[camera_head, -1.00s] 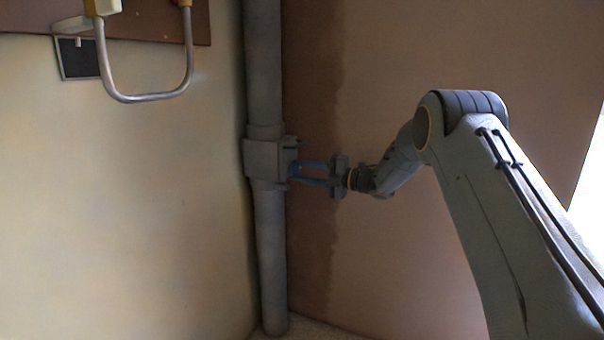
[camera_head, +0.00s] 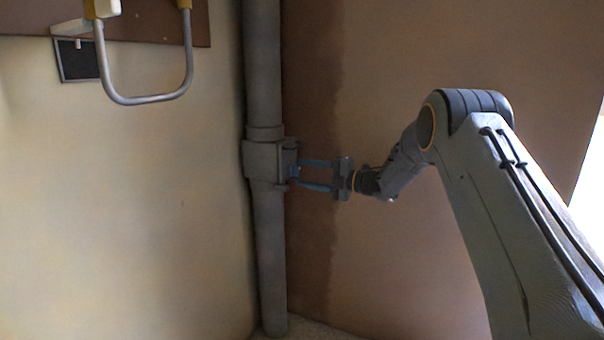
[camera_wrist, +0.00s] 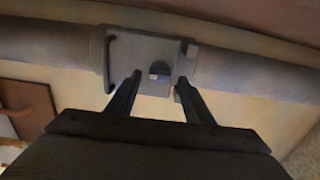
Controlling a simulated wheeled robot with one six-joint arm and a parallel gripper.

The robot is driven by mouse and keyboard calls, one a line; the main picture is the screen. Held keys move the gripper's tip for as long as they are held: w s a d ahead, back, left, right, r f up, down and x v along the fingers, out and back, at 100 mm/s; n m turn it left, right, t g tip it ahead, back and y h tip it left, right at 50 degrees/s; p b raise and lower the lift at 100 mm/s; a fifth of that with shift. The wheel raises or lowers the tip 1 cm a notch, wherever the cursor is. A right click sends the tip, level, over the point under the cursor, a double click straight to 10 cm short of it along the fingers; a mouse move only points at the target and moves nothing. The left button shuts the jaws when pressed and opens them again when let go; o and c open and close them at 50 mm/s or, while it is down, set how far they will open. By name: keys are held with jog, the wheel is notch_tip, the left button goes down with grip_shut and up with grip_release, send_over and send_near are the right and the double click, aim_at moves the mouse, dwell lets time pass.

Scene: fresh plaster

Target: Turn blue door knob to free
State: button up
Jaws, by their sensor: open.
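A grey box (camera_head: 262,160) is fixed around the vertical grey pipe. Its small door faces right, toward my gripper. The blue door knob (camera_head: 293,171) shows as a small blue patch on that door. In the wrist view the box (camera_wrist: 130,48) spans the pipe, and the knob (camera_wrist: 159,69) is a small rounded bluish-grey shape on its face. My gripper (camera_head: 299,174) is open, its two fingers reaching to the door. In the wrist view the gripper (camera_wrist: 158,79) has one fingertip on each side of the knob, with visible gaps; contact is not seen.
The grey pipe (camera_head: 263,80) runs down the wall corner to the floor. A bent metal handle (camera_head: 146,99) hangs from a brown board at the upper left. A dark vent (camera_head: 78,60) is beside it. The wall right of the pipe is bare.

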jog(key=v, duration=0.6)
jog(key=shift+d+p, duration=0.3)
jog(key=shift+p, duration=0.15)
jog(key=shift+a+r, duration=0.1)
notch_tip(320, 180, up, 5)
jog(key=w+a+m+t+h, duration=0.1)
jog(key=a+m+t+h, duration=0.25)
jog(key=m, duration=0.35)
jog(key=s+d+f+m+g+h, duration=0.35)
jog(key=s+m, duration=0.35)
jog(key=s, duration=1.1)
jog(key=s+d+f+m+g+h, duration=0.2)
jog(key=s+f+m+g+h, duration=0.25)
jog(key=s, duration=1.45)
jog(key=s+d+f+m+g+h, duration=0.25)
jog(key=s+m+h, duration=0.45)
jog(key=s, duration=1.1)
jog(key=d+r+m+y+p, duration=0.1)
jog(key=d+r+m+p, duration=0.5)
jog(key=d+r+p, duration=0.8)
notch_tip(320, 180, up, 3)
jog(key=s+p, duration=0.1)
jog(key=p, duration=0.8)
jog(key=shift+d+m+t+p, duration=0.35)
jog(key=shift+t, duration=0.05)
jog(key=shift+y, duration=0.25)
